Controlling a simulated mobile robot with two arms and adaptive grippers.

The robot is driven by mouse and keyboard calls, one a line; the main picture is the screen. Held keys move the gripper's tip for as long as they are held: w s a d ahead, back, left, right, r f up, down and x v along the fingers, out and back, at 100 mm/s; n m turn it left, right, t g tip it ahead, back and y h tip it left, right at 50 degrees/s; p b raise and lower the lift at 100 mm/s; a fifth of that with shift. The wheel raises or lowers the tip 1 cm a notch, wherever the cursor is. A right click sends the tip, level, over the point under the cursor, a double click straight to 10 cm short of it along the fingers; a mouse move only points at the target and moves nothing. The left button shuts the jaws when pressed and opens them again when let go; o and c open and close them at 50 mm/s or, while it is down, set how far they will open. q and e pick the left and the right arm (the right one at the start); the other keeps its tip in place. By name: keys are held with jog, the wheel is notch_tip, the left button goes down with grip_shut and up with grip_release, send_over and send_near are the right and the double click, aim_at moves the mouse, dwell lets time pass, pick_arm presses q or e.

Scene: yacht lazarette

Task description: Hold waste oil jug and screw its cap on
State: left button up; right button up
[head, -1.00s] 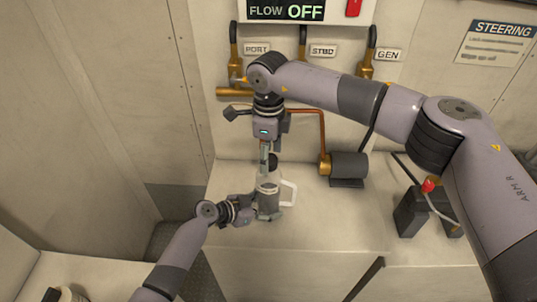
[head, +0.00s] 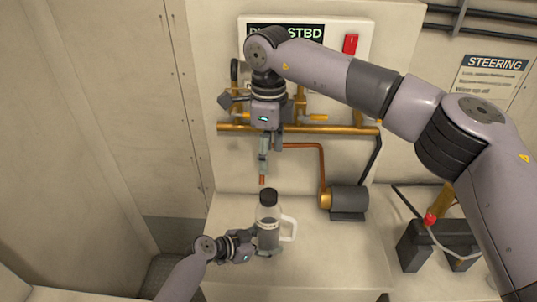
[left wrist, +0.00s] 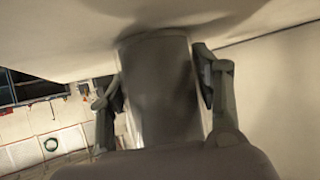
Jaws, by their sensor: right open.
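The waste oil jug (head: 268,236) stands upright on the pale ledge, grey and translucent, with a white handle (head: 288,229) on its right. Its black cap (head: 268,197) sits on top of the neck; I cannot tell how tight it is. My left gripper (head: 256,245) is at the jug's lower body. In the left wrist view, the jug (left wrist: 165,90) lies between its two fingers, which close on its sides.
A pump (head: 348,199) with a copper pipe sits on the ledge behind right. A manifold pipe (head: 340,129) runs along the back wall under a display panel (head: 285,32), partly covered by my right arm. The ledge right of the jug is clear.

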pick_arm(q)
jog(key=o, duration=0.5)
jog(key=shift+o, duration=0.2)
